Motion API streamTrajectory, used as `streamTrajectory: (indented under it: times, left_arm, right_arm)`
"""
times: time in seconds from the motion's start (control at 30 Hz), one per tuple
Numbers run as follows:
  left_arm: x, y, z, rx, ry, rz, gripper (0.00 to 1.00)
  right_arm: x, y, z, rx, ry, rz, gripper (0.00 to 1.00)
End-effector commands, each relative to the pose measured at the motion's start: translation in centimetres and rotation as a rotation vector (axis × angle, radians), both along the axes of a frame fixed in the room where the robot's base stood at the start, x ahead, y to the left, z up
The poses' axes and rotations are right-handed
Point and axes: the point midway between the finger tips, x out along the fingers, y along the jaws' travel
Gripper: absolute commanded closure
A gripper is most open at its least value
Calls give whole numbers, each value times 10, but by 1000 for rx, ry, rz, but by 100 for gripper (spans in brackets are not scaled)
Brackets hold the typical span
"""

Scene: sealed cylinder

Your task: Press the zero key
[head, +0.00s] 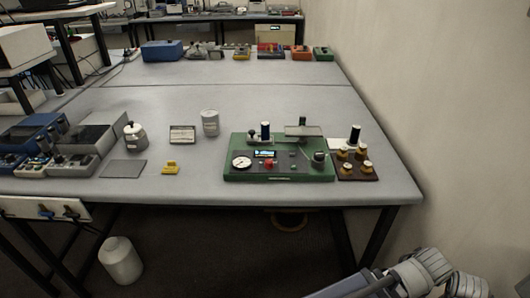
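A green instrument base (230,174) sits near the front right of the grey table. It carries a round white dial (241,162), a small lit display (265,153), a red button-like part (268,164) and a black knob (318,157). A dark cylinder (265,130) and a flat plate on a post (303,130) stand at its back. No label is readable, so I cannot tell which part is the zero key. Part of my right arm shows at the bottom right, well short of the instrument. Neither gripper is in view.
A brown block with brass weights (346,169) stands right of the instrument. A yellow piece (171,168), a grey plate (123,169), a metal canister (210,122) and a lidded jar (134,136) lie left. The wall is close on the right. The table's middle is clear.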

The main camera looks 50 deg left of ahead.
Motion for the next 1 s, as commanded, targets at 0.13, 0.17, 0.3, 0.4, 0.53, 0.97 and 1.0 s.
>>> streamTrajectory:
  times: [0.13, 0.17, 0.3, 0.4, 0.53, 0.97, 1.0]
  left_arm:
    - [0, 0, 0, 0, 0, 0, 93]
    - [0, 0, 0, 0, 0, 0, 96]
    - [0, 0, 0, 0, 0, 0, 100]
    - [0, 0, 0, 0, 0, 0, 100]
    - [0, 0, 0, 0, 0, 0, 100]
    - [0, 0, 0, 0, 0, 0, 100]
    - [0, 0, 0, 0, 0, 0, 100]
  right_arm:
    - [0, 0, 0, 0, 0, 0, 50]
    - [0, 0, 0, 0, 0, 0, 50]
    - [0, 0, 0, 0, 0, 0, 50]
    - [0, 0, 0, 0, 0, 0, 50]
    - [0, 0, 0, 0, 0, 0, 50]
    - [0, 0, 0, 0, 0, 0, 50]
    - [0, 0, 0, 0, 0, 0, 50]
